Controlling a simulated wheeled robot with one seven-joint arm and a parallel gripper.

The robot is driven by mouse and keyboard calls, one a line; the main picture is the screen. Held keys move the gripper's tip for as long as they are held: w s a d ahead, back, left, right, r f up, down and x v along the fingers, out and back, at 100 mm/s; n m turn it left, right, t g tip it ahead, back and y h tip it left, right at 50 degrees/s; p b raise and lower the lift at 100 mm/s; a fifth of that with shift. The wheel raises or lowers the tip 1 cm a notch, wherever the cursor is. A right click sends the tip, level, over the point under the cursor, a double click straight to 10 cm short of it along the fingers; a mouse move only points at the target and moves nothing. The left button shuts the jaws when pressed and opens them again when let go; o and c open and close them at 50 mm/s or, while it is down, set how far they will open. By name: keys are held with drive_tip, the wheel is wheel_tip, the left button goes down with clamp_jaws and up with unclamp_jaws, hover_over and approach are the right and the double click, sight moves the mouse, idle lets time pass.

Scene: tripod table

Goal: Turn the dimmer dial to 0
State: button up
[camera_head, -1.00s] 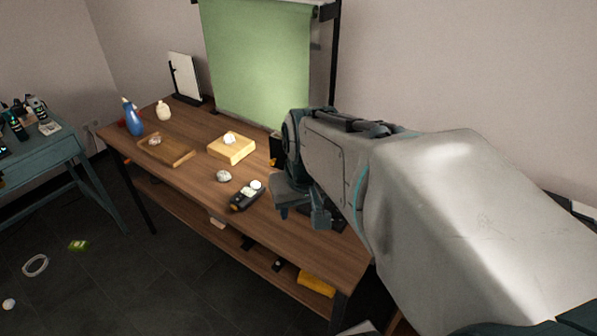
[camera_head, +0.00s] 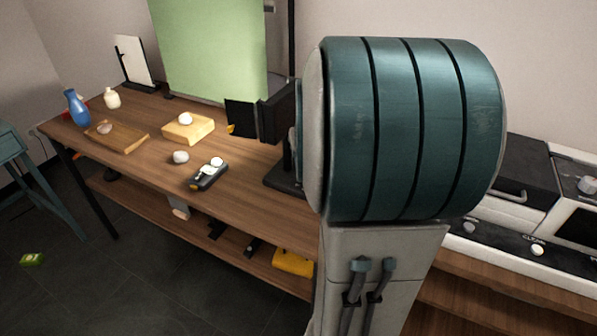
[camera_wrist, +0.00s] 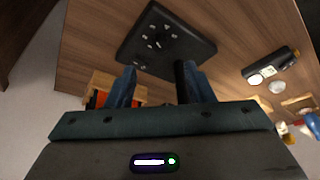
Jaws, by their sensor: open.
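No dial marked as a dimmer or with a 0 can be read. A small black box (camera_head: 207,176) with pale round parts on top lies near the table's front edge; which part is a dial is unclear. It also shows at the right of the wrist view (camera_wrist: 270,67). My gripper (camera_wrist: 160,76) is open and empty, its fingers apart. A black plate (camera_wrist: 165,40) with several small pale marks lies beyond the fingertips, with a dark post by the right finger. In the head view, my gripper is hidden behind my arm.
On the wooden table (camera_head: 150,165) are a wooden block (camera_head: 188,130), a whitish lump (camera_head: 181,157), a board (camera_head: 120,138) and a blue bottle (camera_head: 77,107). A green backdrop (camera_head: 208,45) stands behind. A white-and-black appliance with a knob (camera_head: 588,184) is at the right.

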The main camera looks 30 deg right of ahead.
drive_tip(key=b+x, duration=0.1)
drive_tip(key=x, duration=0.8)
drive_tip(key=shift+f+b, duration=0.25)
drive_tip(key=shift+b, duration=0.1)
drive_tip(key=shift+c, duration=0.3)
drive_tip(key=c, duration=0.9)
